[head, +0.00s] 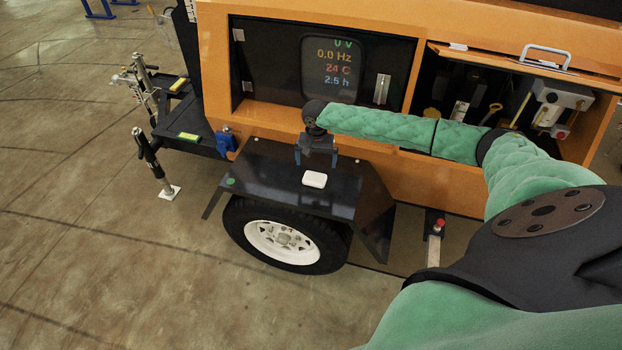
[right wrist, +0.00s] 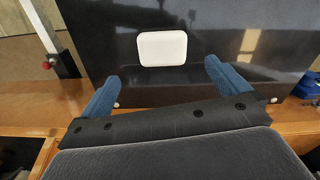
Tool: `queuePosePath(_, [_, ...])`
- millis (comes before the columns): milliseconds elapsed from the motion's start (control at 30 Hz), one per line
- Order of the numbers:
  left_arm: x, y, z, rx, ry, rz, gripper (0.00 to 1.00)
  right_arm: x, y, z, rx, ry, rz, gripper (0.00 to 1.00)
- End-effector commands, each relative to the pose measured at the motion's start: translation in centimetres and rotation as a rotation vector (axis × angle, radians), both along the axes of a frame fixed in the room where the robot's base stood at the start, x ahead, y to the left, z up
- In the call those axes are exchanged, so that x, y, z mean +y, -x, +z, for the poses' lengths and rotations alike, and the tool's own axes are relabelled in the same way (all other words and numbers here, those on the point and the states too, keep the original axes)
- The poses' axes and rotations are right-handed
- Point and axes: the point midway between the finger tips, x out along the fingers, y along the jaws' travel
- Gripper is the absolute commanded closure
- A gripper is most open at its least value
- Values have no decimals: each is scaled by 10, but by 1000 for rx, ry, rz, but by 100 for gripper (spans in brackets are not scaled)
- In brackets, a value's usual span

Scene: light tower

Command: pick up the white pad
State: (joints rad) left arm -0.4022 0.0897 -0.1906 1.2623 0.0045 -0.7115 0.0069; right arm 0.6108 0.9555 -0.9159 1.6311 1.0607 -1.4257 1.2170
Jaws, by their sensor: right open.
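The white pad (head: 314,179) is a small, flat, rounded rectangle lying on the black fender (head: 262,178) above the trailer wheel. In the right wrist view the pad (right wrist: 163,49) shows whole, ahead of and between the two blue fingers. My right gripper (head: 317,160) is open and empty. It points down at the fender, just behind the pad as the head view sees it, and is apart from it. In the right wrist view the gripper's fingers (right wrist: 158,82) stand wide apart with nothing between them. My left gripper is not in view.
The orange trailer body (head: 270,115) rises right behind the fender, with a display panel (head: 333,68) and an open compartment (head: 500,100) on the right. A wheel (head: 283,240) is below the fender. The fender around the pad is clear.

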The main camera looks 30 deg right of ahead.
Motion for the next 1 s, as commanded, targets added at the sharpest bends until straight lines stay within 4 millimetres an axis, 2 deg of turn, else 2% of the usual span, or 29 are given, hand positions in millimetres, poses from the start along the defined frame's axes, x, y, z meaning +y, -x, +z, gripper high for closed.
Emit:
queuePosePath(300, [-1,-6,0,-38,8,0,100,1,-1,-2,-6,-4,-170,0])
queuePosePath(667, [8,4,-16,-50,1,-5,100,1,-2,-28,-7,-3,-172,0])
queuePosePath(833, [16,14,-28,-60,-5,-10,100,2,-3,-40,-6,-2,-172,0])
queuePosePath(1000, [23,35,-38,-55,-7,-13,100,4,-3,-59,-5,-3,-171,0])
